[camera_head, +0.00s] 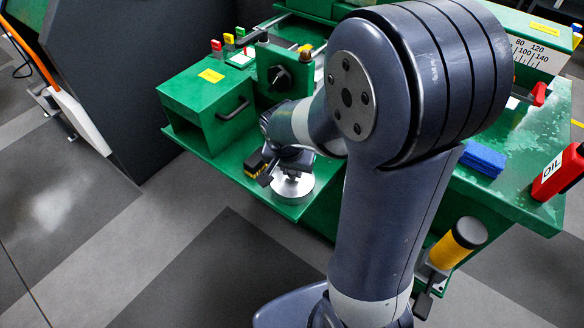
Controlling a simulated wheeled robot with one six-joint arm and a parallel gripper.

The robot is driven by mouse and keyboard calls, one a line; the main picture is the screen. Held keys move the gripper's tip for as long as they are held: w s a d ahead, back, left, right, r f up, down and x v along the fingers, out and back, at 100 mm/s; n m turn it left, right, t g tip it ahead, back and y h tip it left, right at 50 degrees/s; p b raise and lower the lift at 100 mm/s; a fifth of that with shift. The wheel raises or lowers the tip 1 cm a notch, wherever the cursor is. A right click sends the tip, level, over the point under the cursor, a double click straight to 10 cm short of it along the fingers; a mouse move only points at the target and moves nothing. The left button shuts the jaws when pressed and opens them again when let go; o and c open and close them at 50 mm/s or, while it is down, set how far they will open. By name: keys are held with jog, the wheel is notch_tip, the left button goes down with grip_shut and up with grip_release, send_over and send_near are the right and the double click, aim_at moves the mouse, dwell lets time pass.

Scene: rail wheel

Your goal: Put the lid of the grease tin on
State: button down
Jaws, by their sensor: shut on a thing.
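My gripper (291,173) points down at the front part of the green machine's shelf and is shut on the lid of the grease tin. A round silver metal piece (293,190) shows right under the fingers, with its broad top and low side wall in view. At this size I cannot tell where the lid ends and the tin begins, nor whether the lid sits flush. The fingers hide the middle of the lid.
A black and yellow item (257,163) lies just left of the gripper. A green box with a handle (232,110) stands behind it. A blue block (484,160), a red oil bottle (560,174) and a yellow cylinder (455,244) are at the right. My arm covers the middle.

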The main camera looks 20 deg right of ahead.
jog(key=shift+f, duration=0.3)
jog(key=shift+r, duration=0.1)
jog(key=c, duration=1.2)
grip_release()
jog(key=shift+o, duration=0.2)
jog(key=p+v, duration=0.1)
jog(key=v, duration=0.9)
jog(key=shift+r, duration=0.4)
jog(key=shift+s, duration=0.1)
